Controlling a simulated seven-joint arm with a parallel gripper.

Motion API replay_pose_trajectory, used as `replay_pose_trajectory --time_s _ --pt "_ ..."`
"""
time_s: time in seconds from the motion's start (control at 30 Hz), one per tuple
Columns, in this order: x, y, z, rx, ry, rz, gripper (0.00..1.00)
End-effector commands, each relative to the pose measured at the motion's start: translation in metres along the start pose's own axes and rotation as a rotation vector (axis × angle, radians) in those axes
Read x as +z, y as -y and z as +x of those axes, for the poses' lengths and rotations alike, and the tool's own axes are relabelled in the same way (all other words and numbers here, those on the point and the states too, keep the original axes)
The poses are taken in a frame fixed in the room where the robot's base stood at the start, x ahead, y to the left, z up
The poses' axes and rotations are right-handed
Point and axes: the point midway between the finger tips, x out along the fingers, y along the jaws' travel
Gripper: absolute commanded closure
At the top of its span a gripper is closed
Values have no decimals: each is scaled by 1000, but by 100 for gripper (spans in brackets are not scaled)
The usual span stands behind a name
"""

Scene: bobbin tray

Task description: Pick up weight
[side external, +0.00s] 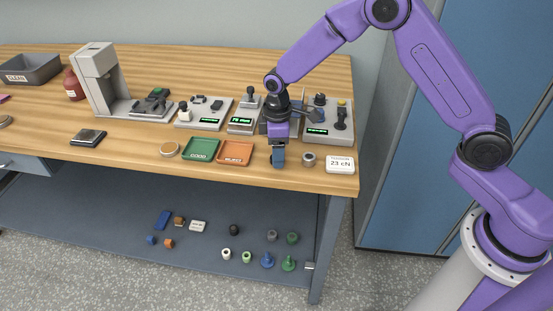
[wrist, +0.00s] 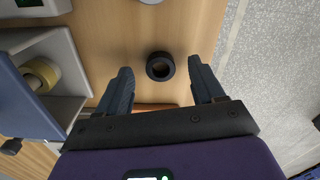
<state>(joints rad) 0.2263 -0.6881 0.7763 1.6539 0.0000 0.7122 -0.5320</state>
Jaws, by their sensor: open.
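A short, round, dark grey piece with a hole in its top, which looks like the weight (side external: 309,159), stands upright on the wooden bench near the front edge. In the wrist view this weight (wrist: 160,66) shows as a dark ring between the two spread fingertips, with a gap on each side. My gripper (side external: 278,158) points down, open and empty, low over the bench. In the side view it is just left of the weight and right of the orange tray (side external: 236,152). I cannot tell the exact height of the fingertips.
A white card reading 23 cN (side external: 340,165) lies right of the weight. A green tray (side external: 200,149) is beside the orange one. Grey instruments (side external: 328,132) stand close behind my gripper; one holds a yellow roll (wrist: 41,75). The bench's front edge is close.

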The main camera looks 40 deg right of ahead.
Motion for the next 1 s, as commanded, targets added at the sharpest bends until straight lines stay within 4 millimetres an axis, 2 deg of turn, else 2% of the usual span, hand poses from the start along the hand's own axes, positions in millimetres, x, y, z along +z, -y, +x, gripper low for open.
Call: replay_pose_trajectory --time_s 0.1,0.37,0.57,1.0 --pt "0 0 10 0 0 0 32" --pt "-1 0 12 1 -1 -1 32" --pt "-1 0 12 1 -1 -1 94" --pt "-1 0 5 1 -2 -1 94"
